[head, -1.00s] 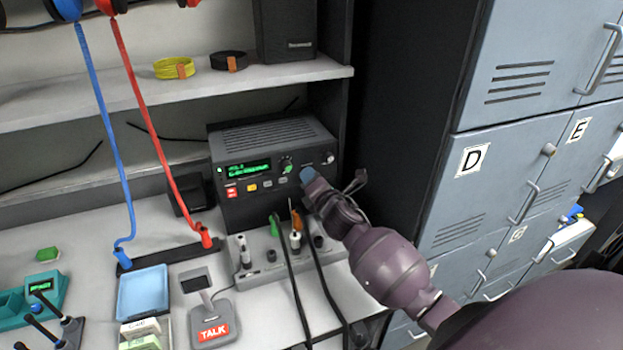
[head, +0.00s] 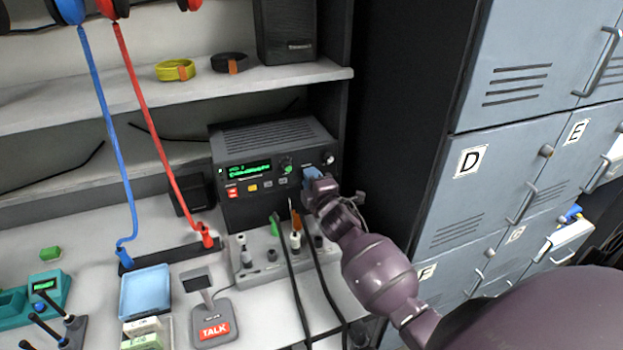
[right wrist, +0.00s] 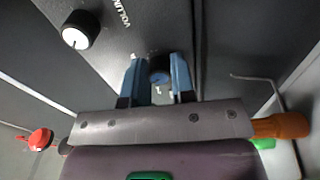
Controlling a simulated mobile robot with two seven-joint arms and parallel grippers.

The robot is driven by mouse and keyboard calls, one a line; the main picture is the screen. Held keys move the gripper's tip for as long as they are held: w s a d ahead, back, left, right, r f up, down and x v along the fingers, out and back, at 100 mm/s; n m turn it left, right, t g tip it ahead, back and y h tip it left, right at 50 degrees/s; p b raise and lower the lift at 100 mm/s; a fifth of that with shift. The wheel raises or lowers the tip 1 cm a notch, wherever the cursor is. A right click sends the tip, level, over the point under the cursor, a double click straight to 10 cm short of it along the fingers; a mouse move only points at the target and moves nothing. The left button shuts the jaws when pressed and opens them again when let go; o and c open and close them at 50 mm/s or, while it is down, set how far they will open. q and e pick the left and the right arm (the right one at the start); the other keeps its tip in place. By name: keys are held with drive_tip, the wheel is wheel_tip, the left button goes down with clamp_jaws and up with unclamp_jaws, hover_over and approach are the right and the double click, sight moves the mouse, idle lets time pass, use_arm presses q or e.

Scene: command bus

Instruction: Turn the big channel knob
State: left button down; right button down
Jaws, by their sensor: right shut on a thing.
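A black radio unit (head: 272,134) with a green lit display (head: 249,169) stands on the counter at the back. A dark round knob with green marks (head: 286,165) is on its front, left of my right gripper. My right gripper (head: 312,174), with blue fingers, is at the right part of the front panel. In the right wrist view the fingers are on both sides of another dark round knob (right wrist: 160,72), shut on it. The head view hides this knob behind the fingers, and I cannot read its label. My left gripper is not in view.
Another knob (head: 328,158) is at the panel's right; in the wrist view it (right wrist: 80,29) is beside a volume label. A grey box with plugs and cables (head: 262,262) is below the radio. Grey lockers (head: 500,165) stand right. A TALK microphone stand (head: 213,310) is in front.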

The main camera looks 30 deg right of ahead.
drive_tip(key=shift+m, duration=0.7)
drive_tip(key=c, duration=1)
unclamp_jaws()
drive_tip(key=shift+o, duration=0.2)
drive_tip(key=s+a, duration=0.2)
drive_tip(key=s, duration=0.8)
drive_tip(key=shift+s+f, duration=0.2)
drive_tip(key=shift+s, duration=0.1)
